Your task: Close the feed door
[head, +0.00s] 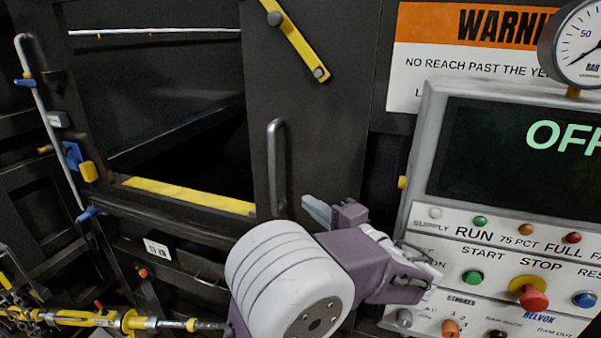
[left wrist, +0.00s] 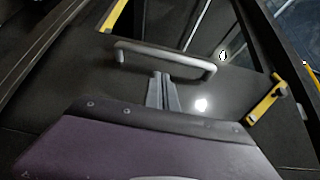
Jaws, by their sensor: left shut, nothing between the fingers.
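The feed door (head: 318,120) is a dark panel with a grey bar handle (head: 277,165) near its left edge and a yellow bar (head: 298,42) at its top. It stands open, with the dark feed opening (head: 185,110) showing to its left. My left gripper (head: 312,206) is shut and empty, just right of the handle's lower end in the head view. In the left wrist view its fingers (left wrist: 161,78) point at the middle of the handle (left wrist: 165,57). Whether they touch it I cannot tell. My right gripper is not in view.
A yellow sill (head: 190,195) runs below the opening. A grey latch rod with blue and yellow parts (head: 48,120) stands at the left. The control panel (head: 500,235) with its OFF screen and a gauge (head: 580,45) are close on the right. A yellow rod (head: 100,318) lies lower left.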

